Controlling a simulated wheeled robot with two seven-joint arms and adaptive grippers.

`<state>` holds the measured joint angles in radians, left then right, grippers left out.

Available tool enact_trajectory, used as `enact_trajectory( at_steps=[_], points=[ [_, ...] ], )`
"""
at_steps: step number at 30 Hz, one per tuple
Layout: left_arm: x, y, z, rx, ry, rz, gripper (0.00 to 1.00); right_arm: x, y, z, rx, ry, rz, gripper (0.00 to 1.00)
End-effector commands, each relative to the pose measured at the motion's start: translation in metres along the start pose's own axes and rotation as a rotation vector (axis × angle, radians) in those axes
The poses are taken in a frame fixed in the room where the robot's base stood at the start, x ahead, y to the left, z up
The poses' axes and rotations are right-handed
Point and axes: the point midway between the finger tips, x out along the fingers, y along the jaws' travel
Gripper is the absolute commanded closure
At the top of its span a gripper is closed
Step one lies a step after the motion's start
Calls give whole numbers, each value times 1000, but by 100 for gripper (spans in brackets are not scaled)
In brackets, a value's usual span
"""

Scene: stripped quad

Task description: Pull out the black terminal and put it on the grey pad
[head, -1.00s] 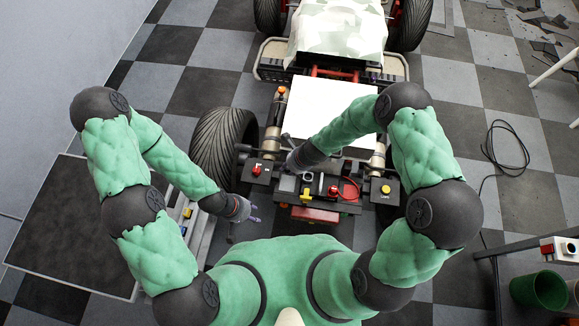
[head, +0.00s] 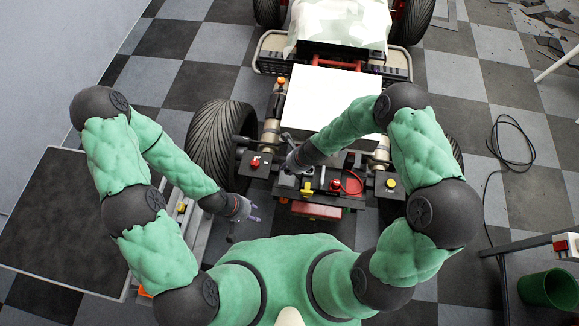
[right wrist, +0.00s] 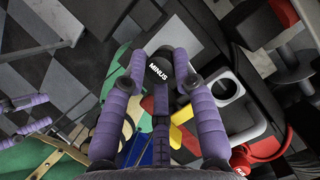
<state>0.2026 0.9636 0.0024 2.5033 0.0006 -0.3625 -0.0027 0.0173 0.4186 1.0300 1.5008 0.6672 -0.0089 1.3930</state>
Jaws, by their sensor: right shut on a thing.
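The black terminal (right wrist: 158,72), a dark cap marked MINUS, is between the purple fingers of my right gripper (right wrist: 160,78) in the right wrist view. The gripper is shut on it. In the head view my right gripper (head: 293,162) is over the black front panel of the vehicle, and the terminal is too small to tell there. I cannot tell whether it is still seated. My left gripper (head: 245,211) is empty, its fingers apart, left of and below the panel. I cannot pick out the grey pad for sure.
The panel carries a yellow part (head: 307,187), a red knob (head: 335,185) with a red cable, and a yellow button (head: 390,183). A grey ring (right wrist: 227,91) stands beside my right fingers. Large tires flank the panel. A green bin (head: 548,290) stands at right.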

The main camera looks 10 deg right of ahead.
Motion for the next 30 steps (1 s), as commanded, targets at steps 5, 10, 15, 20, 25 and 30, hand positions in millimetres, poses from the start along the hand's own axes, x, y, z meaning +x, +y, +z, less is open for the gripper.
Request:
enact_trajectory(
  at_steps=[5, 10, 15, 20, 25, 30],
  points=[
    [10, -4, 0, 0, 0, 0, 60, 10, 0, -4, 1, 0, 0, 100],
    [21, -7, -1, 0, 0, 0, 60, 21, 0, -9, 0, 0, 0, 100],
    [31, -11, -1, 0, 0, 0, 60, 32, 0, -13, -1, 0, 0, 100],
    [36, -13, -1, 0, 0, 0, 60, 37, 0, -15, 0, 0, -1, 100],
    [35, -12, -1, 0, 0, 0, 60, 36, 0, -15, 0, 0, -1, 100],
    [35, -13, -1, 0, 0, 0, 60, 36, 0, -15, 0, 0, 0, 100]
  ],
)
